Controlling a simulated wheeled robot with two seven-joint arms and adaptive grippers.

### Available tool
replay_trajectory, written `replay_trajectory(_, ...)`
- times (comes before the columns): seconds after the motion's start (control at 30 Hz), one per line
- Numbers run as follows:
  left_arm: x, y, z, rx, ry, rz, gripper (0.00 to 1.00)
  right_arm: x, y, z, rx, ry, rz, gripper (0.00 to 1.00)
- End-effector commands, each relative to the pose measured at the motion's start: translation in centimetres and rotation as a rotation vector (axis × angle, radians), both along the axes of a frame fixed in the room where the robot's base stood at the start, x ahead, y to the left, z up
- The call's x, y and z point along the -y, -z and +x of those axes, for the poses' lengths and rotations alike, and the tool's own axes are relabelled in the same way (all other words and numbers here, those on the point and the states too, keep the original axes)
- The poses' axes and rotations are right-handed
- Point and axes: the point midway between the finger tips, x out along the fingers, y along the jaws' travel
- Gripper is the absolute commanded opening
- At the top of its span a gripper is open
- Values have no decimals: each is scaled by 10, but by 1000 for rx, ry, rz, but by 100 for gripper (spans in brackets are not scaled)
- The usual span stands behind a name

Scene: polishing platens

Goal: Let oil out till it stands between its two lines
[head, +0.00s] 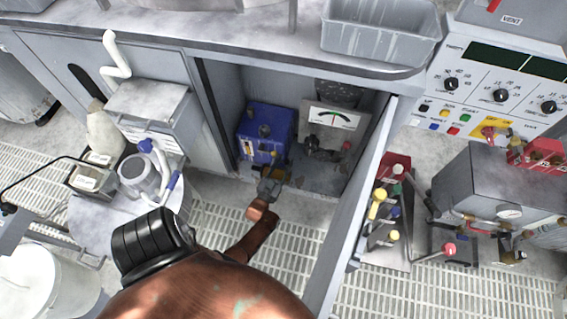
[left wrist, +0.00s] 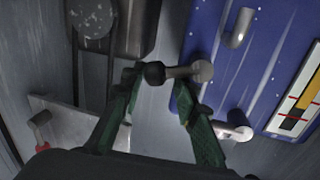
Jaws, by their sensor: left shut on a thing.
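The blue oil tank (head: 264,132) stands inside the open cabinet, and its blue face fills the right of the left wrist view (left wrist: 232,80). Its sight gauge (head: 247,148) shows at the right edge of the left wrist view (left wrist: 298,106), with red lines and a dark band; I cannot tell exactly where the oil stands. My left gripper (head: 270,183) is at the tank's lower front. In the left wrist view its fingers (left wrist: 166,100) are around a small dark-ended lever (left wrist: 178,73) beside the tank. My right gripper is out of view.
The open cabinet door (head: 352,215) bounds the right side. A rack of coloured knobs (head: 378,235) lies beyond it. A grey box (head: 148,110) stands at left.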

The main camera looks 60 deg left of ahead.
Motion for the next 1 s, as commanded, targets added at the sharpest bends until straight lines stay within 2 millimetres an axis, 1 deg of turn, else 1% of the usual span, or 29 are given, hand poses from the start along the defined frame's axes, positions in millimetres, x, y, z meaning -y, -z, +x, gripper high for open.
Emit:
replay_trajectory(0.03,-1,7,-3,-39,-6,23,4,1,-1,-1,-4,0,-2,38)
replay_trajectory(0.2,0,15,-2,-153,-8,158,4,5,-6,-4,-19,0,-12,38)
replay_trajectory(0.3,0,18,-3,-201,-8,213,4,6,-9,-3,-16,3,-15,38)
replay_trajectory(0.43,0,21,-3,-229,-8,244,4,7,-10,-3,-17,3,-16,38)
replay_trajectory(0.67,-3,21,-5,-232,-10,246,4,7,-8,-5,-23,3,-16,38)
replay_trajectory(0.7,-3,22,-6,-233,-11,245,29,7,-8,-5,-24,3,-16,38)
replay_trajectory(1.0,0,21,-5,-230,-9,245,49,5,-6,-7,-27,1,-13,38)
